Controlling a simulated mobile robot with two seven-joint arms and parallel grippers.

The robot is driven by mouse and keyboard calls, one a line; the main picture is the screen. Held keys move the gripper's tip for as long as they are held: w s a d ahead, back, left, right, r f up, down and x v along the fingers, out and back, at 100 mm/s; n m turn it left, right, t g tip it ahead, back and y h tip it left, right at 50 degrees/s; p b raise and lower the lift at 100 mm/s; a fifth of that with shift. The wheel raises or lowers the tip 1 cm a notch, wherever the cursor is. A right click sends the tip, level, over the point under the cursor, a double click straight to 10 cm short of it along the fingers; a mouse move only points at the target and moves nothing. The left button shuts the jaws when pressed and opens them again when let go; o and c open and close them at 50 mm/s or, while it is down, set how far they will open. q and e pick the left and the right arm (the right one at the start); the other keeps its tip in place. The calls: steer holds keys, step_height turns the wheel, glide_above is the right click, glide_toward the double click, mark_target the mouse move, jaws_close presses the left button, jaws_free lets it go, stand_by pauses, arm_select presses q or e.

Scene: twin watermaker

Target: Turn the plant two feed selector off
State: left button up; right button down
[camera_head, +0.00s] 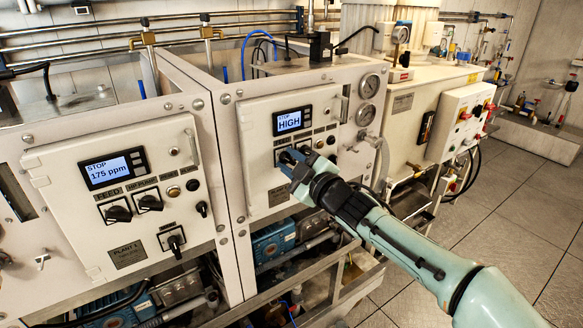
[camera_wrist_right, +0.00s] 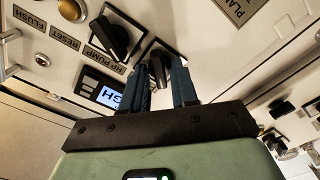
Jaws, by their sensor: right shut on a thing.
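The plant two panel (camera_head: 252,146) is the right-hand white panel in the head view, with a display (camera_head: 288,121) reading STOP HIGH. My right gripper (camera_head: 290,160) is at the selector row below that display and covers part of it. In the right wrist view, my right gripper's (camera_wrist_right: 163,78) two blue fingers are shut on a black selector knob (camera_wrist_right: 157,66), one on each side. This feed selector sits beside the knob (camera_wrist_right: 110,38) at the HP PUMP label (camera_wrist_right: 104,60). My left gripper is not in view.
The plant one panel (camera_head: 77,190) is at left, with its own selectors and a display (camera_head: 111,170) reading STOP 175 ppm. Gauges (camera_head: 369,86) stand right of the plant two panel. A white box with red knobs (camera_head: 462,120) is farther right. Floor at right is clear.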

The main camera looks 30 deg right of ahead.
steer(key=shift+n+b, duration=0.35)
steer(key=shift+n, duration=0.95)
steer(key=c, duration=1.2)
jaws_free()
steer(key=shift+o, duration=0.2)
steer(key=s+d, duration=0.1)
steer(key=s, duration=1.2)
steer(key=shift+s+p, duration=0.2)
steer(key=shift+p, duration=0.1)
